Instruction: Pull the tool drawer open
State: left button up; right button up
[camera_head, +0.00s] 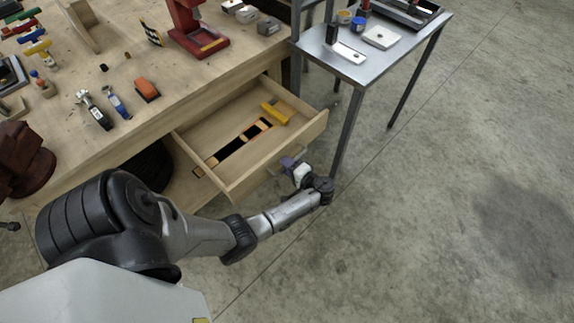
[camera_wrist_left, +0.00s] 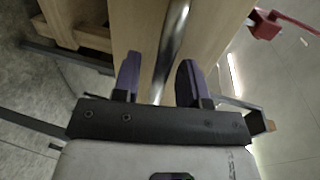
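The tool drawer (camera_head: 312,124) is a pale wooden drawer under the workbench. It stands well out from the bench, so its inside shows. A yellow item (camera_head: 274,112) and a long dark item with light wooden parts (camera_head: 238,143) lie in it. My left gripper (camera_head: 290,162) is at the outer side of the drawer front. In the left wrist view the drawer front (camera_wrist_left: 208,35) faces the gripper, and its metal bar handle (camera_wrist_left: 173,45) runs between two purple-lined fingers (camera_wrist_left: 160,82). The fingers are apart, with gaps beside the bar. My right gripper is not in view.
The wooden workbench top (camera_head: 190,85) holds pliers (camera_head: 96,110), an orange block (camera_head: 146,89) and a red press (camera_head: 192,28). A metal side table (camera_head: 400,50) stands close to the drawer's right, its leg near my gripper. The concrete floor at the right is clear.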

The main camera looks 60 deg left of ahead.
pick_arm(q)
jog(key=v, duration=1.3)
jog(key=shift+d+p, duration=0.25)
jog(key=shift+p, duration=0.15)
jog(key=shift+w, duration=0.1)
